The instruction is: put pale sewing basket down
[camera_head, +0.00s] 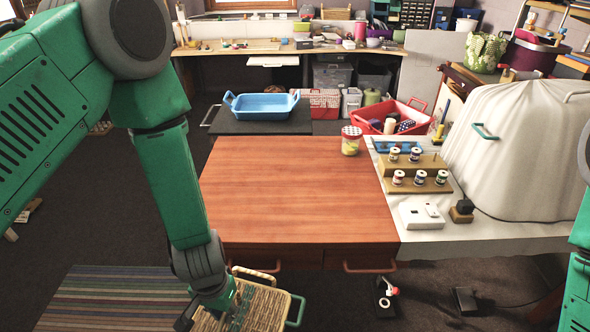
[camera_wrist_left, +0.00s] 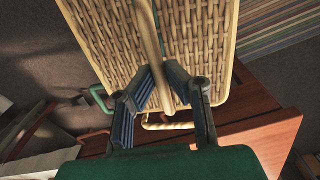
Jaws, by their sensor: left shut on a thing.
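The pale sewing basket (camera_head: 262,306) is woven, with a light frame, and shows at the bottom of the head view, in front of the wooden table's near edge. My left gripper (camera_head: 222,305) is at its top, shut on its handle. In the left wrist view the basket (camera_wrist_left: 200,45) fills the upper middle, and its pale handle (camera_wrist_left: 152,55) passes between the ribbed fingers of my left gripper (camera_wrist_left: 158,90). The basket's lower part is cut off in the head view. My right gripper is not in view; only part of my right arm shows at the right edge.
The wooden table (camera_head: 295,190) has a wide clear top, with a jar (camera_head: 351,140) at its far right corner. A white-covered table on the right holds spools (camera_head: 398,178) and a cloth-covered form (camera_head: 525,150). A blue tray (camera_head: 262,106) stands behind. A striped rug (camera_head: 115,300) lies on the floor.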

